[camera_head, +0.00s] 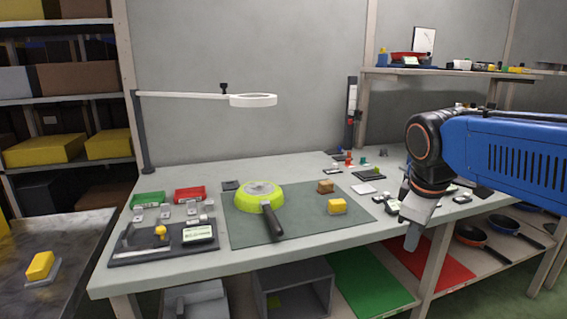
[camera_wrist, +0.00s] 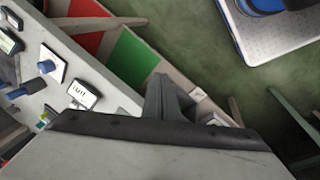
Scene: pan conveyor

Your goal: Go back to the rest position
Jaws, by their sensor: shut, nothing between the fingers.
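My gripper (camera_head: 412,236) hangs at the right in the head view, pointing down in front of the table's front edge. It is shut with nothing in it. In the wrist view its fingers (camera_wrist: 163,92) show as a closed grey pair, seen over the floor and the lower shelf area. My blue arm reaches in from the right edge. A lime-green pan (camera_head: 258,196) with a black handle rests on the dark grey mat (camera_head: 300,226), well left of my gripper.
The work table (camera_head: 280,257) spans the middle. A lamp arm (camera_head: 252,100) rises at its left back. Red (camera_head: 188,194) and green (camera_head: 149,199) trays and a dark fixture board (camera_head: 163,242) stand at the left. Pans (camera_head: 470,236) lie on the lower shelf right. An upper shelf (camera_head: 460,74) hangs behind my arm.

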